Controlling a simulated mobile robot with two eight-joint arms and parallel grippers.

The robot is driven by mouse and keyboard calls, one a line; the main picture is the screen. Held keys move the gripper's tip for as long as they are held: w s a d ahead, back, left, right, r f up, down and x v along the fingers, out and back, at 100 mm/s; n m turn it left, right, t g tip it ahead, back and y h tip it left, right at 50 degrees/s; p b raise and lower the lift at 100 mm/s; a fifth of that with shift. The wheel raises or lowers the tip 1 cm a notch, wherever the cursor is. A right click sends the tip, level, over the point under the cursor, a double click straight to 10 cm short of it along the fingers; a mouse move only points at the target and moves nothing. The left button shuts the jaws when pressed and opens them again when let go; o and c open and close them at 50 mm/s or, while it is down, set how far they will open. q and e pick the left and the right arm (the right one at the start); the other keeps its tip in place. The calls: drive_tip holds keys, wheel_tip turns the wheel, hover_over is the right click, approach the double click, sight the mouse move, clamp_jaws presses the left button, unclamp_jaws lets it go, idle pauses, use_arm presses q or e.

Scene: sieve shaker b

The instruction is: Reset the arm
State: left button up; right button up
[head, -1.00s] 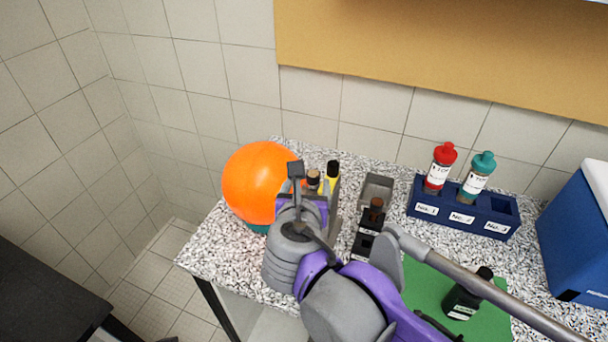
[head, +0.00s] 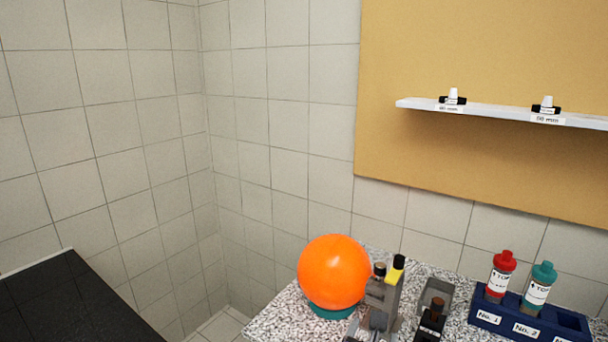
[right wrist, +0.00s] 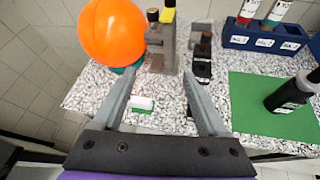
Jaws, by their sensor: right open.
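My right gripper (right wrist: 158,76) is open and empty in the right wrist view, its two grey fingers spread wide over the front of the speckled bench (right wrist: 96,84). Between and below the fingers, a small white cylinder (right wrist: 143,103) lies by a small green patch. A grey stand (right wrist: 162,52) with a yellow-capped item is just beyond the fingertips. No arm or gripper of mine shows in the head view. My left gripper is in neither view.
An orange ball (head: 334,271) sits on a teal base beside the stand. A blue rack (head: 530,318) holds red-capped and teal-capped bottles. A wall shelf (head: 500,112) carries two small weights or stoppers.

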drive_tip(key=s+d+f+m+g+y, duration=0.1)
drive_tip(key=s+d+f+m+g, duration=0.1)
drive_tip(key=s+d+f+m, duration=0.4)
drive_tip(key=s+d+f+m+g, duration=0.1)
drive_tip(key=f+m+g, duration=0.2)
drive_tip(key=f+m, duration=0.5)
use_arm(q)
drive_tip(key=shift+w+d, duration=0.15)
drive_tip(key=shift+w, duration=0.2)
use_arm(e)
drive_tip(key=s+f+m+g+y, duration=0.1)
drive_tip(key=s+f+m, duration=0.2)
drive_tip(key=m, duration=0.5)
drive_tip(key=s+a+f+m+y, duration=0.1)
drive_tip(key=s+f+m+y, duration=0.1)
drive_tip(key=s+f+m, duration=0.2)
drive_tip(key=s+m, duration=0.2)
drive_tip(key=m, duration=0.2)
drive_tip(key=shift+a+f+g, duration=0.2)
drive_tip(key=shift+g, duration=0.2)
